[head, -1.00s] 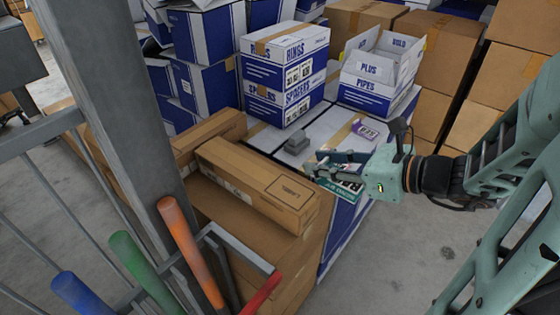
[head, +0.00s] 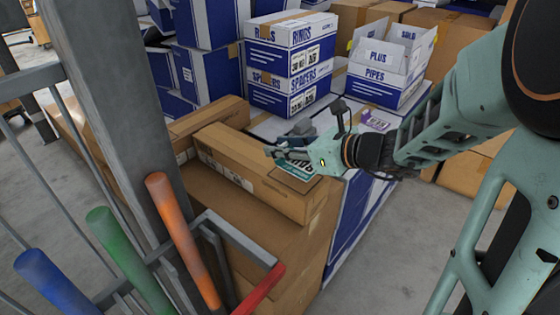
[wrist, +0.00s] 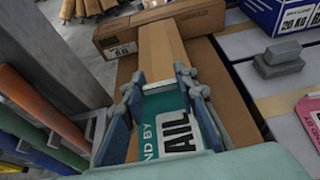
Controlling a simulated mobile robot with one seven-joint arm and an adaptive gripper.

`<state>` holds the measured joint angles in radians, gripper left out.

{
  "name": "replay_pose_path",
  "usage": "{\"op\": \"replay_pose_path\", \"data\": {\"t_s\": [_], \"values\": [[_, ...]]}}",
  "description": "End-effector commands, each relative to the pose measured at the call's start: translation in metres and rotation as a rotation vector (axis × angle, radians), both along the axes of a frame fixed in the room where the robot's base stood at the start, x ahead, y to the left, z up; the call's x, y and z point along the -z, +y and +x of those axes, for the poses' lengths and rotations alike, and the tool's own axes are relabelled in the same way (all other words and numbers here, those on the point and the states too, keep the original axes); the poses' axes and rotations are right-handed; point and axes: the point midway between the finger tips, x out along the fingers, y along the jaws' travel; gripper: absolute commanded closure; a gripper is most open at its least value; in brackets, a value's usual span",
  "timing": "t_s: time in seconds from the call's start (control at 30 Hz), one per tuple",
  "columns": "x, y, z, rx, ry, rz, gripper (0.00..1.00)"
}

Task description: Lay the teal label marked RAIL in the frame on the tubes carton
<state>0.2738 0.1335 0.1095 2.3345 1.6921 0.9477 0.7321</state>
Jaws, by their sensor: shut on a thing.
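My gripper (head: 274,153) is shut on the teal label (head: 298,170) and holds it over the near right end of the long brown carton (head: 232,148). In the wrist view the label (wrist: 170,122) lies between the two fingers, and the letters "AIL" and "ND BY" can be read; the rest is covered. The carton (wrist: 160,48) runs away beneath it. The printed frame on the carton's top is mostly hidden by the label and gripper. I cannot tell whether the label touches the carton.
A grey block (wrist: 278,60) and a purple label (head: 378,122) lie on the white carton tops behind. RINGS and SPACERS cartons (head: 288,65) and an open PIPES box (head: 385,78) stand farther back. A grey post (head: 105,100) and coloured handles (head: 180,235) stand at left.

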Motion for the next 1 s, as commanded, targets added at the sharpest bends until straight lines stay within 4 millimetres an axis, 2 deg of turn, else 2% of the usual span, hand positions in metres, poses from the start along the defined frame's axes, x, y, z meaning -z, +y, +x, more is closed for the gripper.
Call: {"op": "replay_pose_path", "data": {"t_s": [0.2, 0.3, 0.73, 0.77, 0.9, 1.0], "values": [[0.029, 0.004, 0.003, 0.0, 0.001, 0.0, 0.8], [0.038, 0.004, 0.004, 0.0, 0.001, 0.001, 0.8], [0.041, 0.004, 0.003, 0.0, 0.001, 0.001, 0.8], [0.041, 0.004, 0.003, 0.0, 0.0, 0.0, 0.72], [0.04, 0.004, 0.003, 0.0, 0.0, 0.0, 0.56], [0.04, 0.004, 0.003, 0.0, 0.001, 0.001, 0.55]]}}
